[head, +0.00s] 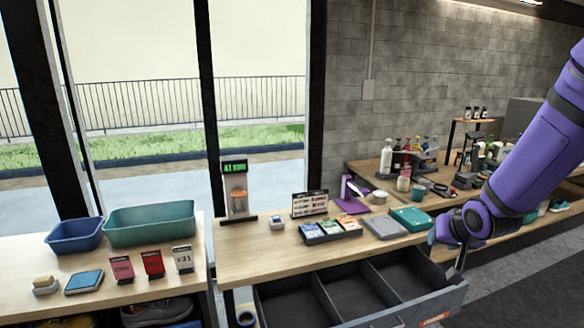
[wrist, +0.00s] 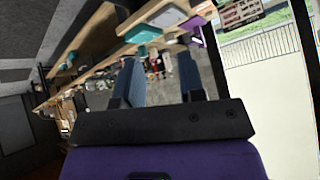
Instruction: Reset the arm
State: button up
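My purple arm (head: 535,165) reaches in from the right in the head view. My gripper (wrist: 159,65) shows two blue fingers standing well apart in the wrist view, with nothing between them. In the head view the gripper end is by the right end of the open drawer (head: 462,297), and its fingers are partly hidden by the wrist. I cannot tell whether it touches the drawer. The drawer has several dark compartments, and the parts I see look empty.
The counter (head: 255,262) carries a teal box (head: 411,218), a card display (head: 310,204) and several small packets. A blue bin (head: 75,235) and a green bin (head: 150,224) stand at left. Bottles crowd the back right counter. Floor (head: 535,280) at right is clear.

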jog(key=s+a+r+n+g+h, duration=0.1)
jog(key=s+a+r, duration=0.1)
jog(key=s+r, duration=1.1)
jog(key=s+a+r+n+g, duration=0.1)
jog(key=s+r, duration=0.2)
jog(key=s, duration=0.4)
jog(key=s+a+r+g+y, duration=0.1)
jog(key=s+a+r, duration=0.1)
jog(key=s, duration=0.4)
jog(key=shift+s+r+n, duration=0.4)
jog(key=shift+r, duration=0.35)
